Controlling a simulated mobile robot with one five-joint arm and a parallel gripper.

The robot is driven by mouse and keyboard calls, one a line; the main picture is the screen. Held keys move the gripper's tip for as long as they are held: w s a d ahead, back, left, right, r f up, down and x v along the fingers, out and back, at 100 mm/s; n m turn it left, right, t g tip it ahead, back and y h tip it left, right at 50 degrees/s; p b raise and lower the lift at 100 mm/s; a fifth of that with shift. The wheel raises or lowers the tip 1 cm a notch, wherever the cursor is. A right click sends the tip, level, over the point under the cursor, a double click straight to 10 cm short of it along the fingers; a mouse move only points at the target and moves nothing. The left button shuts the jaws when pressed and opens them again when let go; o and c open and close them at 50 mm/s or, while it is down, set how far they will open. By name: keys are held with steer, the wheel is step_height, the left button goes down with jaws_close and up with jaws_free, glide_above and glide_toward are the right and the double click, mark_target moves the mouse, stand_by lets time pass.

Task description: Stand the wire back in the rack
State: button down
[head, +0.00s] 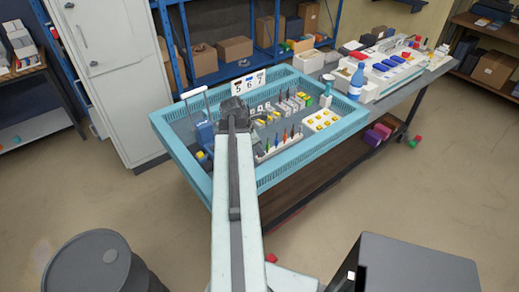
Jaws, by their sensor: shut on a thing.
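My gripper (235,110) is the dark end of my arm, over the left part of a light-blue walled tray (331,136) on the bench. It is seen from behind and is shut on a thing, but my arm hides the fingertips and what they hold. I cannot make out the wire. A pale rack (265,154) with several upright coloured pieces stands in the tray just right of my arm. A second row of small upright pieces (284,108) stands behind it. Which of these is the wire's rack is too small to tell.
A white block with yellow pieces (320,119) and a white-and-teal bottle (327,95) are in the tray's right side. A number card (248,83) stands at its back. A blue-and-white bottle (356,84) and blue-topped boxes (385,67) stand on the bench beyond. Floor at right is mostly clear.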

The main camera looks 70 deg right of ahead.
steer(key=shift+f, duration=0.3)
steer(key=c, duration=0.9)
jaws_free()
steer(key=shift+r, duration=0.1)
step_height(320, 180, up, 8)
steer(key=p, duration=0.7)
steer(key=shift+f, duration=0.25)
